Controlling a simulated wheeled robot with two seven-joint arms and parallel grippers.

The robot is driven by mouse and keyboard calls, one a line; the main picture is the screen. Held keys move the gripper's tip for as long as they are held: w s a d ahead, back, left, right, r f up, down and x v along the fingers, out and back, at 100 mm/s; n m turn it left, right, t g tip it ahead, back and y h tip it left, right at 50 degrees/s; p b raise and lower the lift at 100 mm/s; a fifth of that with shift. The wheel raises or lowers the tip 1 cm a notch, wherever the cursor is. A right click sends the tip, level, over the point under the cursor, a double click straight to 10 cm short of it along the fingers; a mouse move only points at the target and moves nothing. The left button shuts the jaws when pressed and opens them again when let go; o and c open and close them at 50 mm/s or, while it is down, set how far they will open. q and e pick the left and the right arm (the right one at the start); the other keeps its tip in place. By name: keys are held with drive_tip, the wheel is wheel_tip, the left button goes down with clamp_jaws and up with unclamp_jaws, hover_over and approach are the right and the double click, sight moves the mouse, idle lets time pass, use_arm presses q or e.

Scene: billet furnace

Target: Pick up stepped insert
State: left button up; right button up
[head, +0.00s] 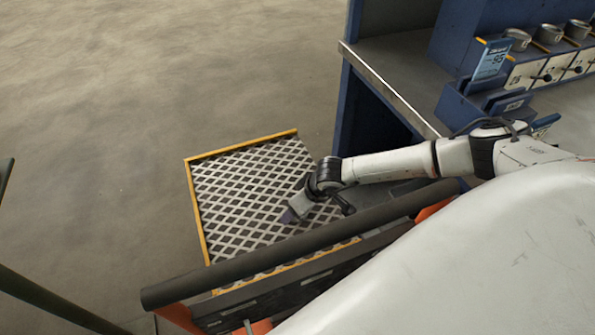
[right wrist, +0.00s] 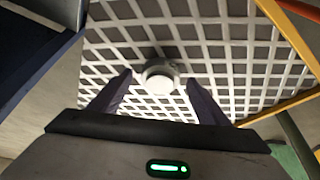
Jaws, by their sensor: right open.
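The stepped insert (right wrist: 160,77) is a small pale round piece with a narrower raised part on a wider base. It stands on the grated platform (right wrist: 228,50) in the right wrist view. My right gripper (right wrist: 157,80) is open, with one dark finger on each side of the insert and gaps showing between. I cannot tell how far the fingertips are above the grating. In the head view my right gripper (head: 288,216) points down over the platform (head: 235,185), and the insert does not show there. My left gripper is not in view.
The platform has raised yellow edges (head: 243,145). A blue workbench (head: 392,82) with a metal-edged top stands at right, carrying a blue holder (head: 480,105) and several round cups on a blue rack. A dark padded rail (head: 300,243) crosses the front. Open floor lies left.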

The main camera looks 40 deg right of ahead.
drive_tip(key=c, duration=1.6)
drive_tip(key=shift+w+r, duration=0.1)
drive_tip(key=shift+r, duration=0.1)
drive_tip(key=shift+c, duration=0.4)
